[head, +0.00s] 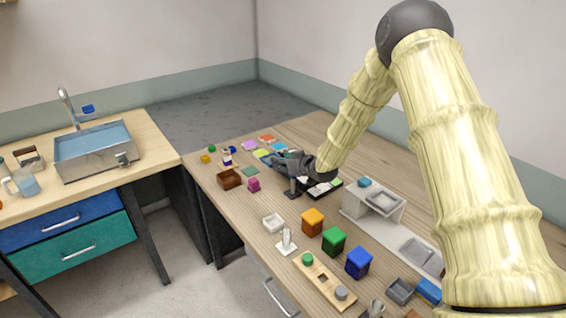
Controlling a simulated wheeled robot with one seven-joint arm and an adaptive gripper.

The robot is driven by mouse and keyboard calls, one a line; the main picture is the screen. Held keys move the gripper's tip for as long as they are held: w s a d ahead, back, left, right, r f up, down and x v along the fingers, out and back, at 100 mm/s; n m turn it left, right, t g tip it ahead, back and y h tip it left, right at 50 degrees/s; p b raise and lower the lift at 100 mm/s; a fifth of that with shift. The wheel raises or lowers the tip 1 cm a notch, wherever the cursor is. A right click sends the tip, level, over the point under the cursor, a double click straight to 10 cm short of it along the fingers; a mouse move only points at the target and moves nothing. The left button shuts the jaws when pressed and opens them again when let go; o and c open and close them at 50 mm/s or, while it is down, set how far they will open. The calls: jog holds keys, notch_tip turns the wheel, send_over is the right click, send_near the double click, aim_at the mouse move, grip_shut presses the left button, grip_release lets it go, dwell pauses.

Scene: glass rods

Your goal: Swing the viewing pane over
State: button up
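I cannot clearly make out the viewing pane in the head view; it may be hidden by my gripper or too small to tell. My gripper (280,162) is over the far middle part of the wooden table, reaching left from the end of my arm. Its fingers are small and dark, and I cannot tell whether they are open or shut or touch anything. A small dark grey stand (293,190) is just below my gripper. A black tray (326,193) with light and green pieces lies beside it, partly hidden by my wrist.
A brown box (229,179) and a magenta piece (253,185) are left of the gripper. A sink (95,150) is on the left counter.

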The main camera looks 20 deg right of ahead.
grip_shut()
